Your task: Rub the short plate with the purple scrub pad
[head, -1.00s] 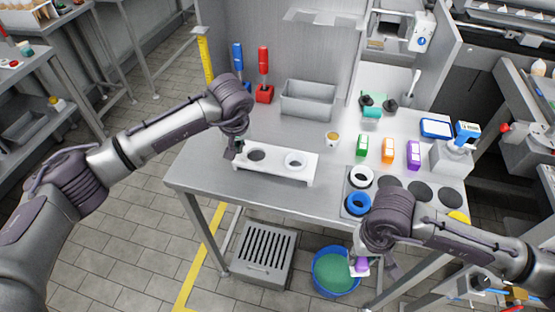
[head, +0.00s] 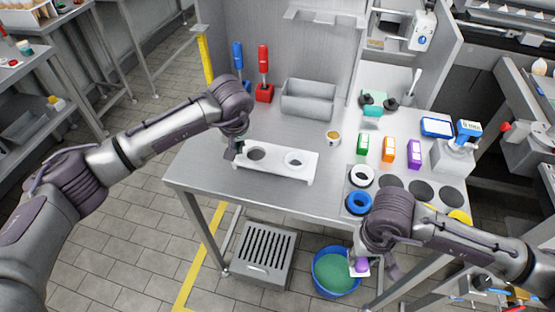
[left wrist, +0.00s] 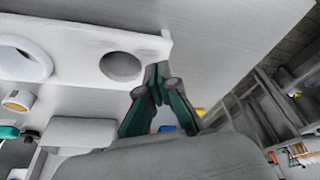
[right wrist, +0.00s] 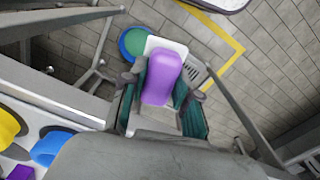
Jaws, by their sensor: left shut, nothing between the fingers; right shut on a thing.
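A low white plate on short supports (head: 275,165) stands on the steel table. It has two round openings; a white ring sits at the right one, and the left one looks dark. I take it as the short plate, though I cannot be sure. My left gripper (head: 237,150) is shut and empty beside its left end; the left wrist view shows the fingertips (left wrist: 158,82) close to the plate's edge (left wrist: 75,42). My right gripper (right wrist: 160,82) is shut on the purple scrub pad (right wrist: 162,78), which has a white base. The pad (head: 361,265) is off the table's front edge, above the floor.
A blue bucket with green inside (head: 335,272) stands on the floor below the pad. A grey grated box (head: 263,252) is left of it. On the table are a grey bin (head: 308,100), small cartons (head: 388,150), a blue ring (head: 358,203) and a cup (head: 333,137).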

